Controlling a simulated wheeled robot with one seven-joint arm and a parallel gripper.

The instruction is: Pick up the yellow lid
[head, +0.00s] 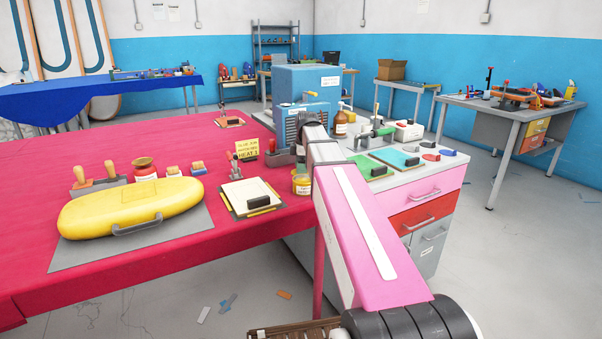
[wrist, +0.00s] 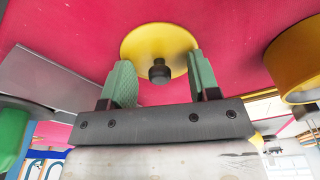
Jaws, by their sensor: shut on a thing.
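The yellow lid (wrist: 160,38) is a round disc with a dark knob, seen in the wrist view over the red cloth. My gripper (wrist: 160,65) has a green finger at each side of the lid, and the knob lies between them. It is shut on the lid, seemingly at its rim. I cannot tell whether the lid is clear of the cloth.
A yellow round container (wrist: 300,65) is close on the right in the wrist view. A blue machine (head: 307,83) stands behind.

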